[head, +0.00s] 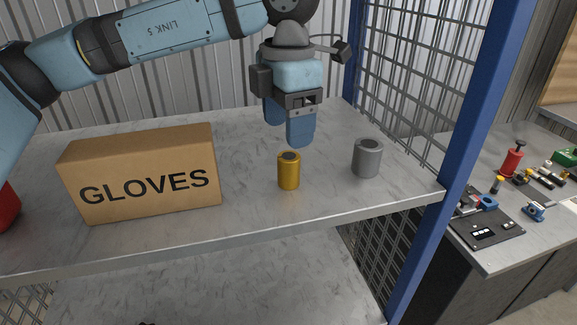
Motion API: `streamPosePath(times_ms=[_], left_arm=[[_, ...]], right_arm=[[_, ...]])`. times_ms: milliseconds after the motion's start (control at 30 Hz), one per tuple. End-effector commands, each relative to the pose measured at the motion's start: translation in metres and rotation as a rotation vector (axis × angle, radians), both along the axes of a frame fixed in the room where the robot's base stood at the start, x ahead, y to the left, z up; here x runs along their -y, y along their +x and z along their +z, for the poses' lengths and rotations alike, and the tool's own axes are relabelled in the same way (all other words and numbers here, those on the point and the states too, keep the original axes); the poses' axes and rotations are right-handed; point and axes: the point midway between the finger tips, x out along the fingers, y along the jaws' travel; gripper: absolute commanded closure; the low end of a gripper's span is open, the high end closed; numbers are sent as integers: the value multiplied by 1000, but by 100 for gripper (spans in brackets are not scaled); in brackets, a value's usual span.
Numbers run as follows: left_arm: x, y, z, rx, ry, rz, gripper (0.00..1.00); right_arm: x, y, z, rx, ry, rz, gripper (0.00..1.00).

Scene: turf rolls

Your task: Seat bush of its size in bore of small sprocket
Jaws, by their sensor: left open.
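A small brass-coloured bush (288,172) stands upright on the grey shelf (245,213), near its front edge. A larger grey bush (367,158) stands upright to its right. My left gripper (286,132) is above and just behind the brass bush, pointing down, with its blue fingers apart and nothing seen between them. It appears clear of both bushes. The small sprocket cannot be made out in this view. My right gripper is not in view.
A cardboard box marked GLOVES (145,176) stands left of the brass bush. A wire mesh panel (412,75) and blue post (462,130) close the shelf's right side. Beyond, a workbench (500,256) carries a dark plate (484,232) and several small parts.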

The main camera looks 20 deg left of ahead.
Motion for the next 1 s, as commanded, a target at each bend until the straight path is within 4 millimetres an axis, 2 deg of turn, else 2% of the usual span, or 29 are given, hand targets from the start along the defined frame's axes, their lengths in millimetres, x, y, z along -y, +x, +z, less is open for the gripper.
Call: streamPosePath(times_ms=[167, 433, 733, 767, 1000], left_arm=[[0, 0, -12, -1, 1, 0, 32], [1, 1, -50, -2, 1, 1, 32], [1, 1, -57, 1, -1, 0, 32], [1, 1, -57, 1, -1, 0, 36], [1, 1, -57, 0, 0, 0, 91]], right_arm=[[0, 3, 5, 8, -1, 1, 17], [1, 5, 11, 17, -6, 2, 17], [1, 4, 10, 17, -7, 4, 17], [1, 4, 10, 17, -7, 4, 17], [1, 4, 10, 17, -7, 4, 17]])
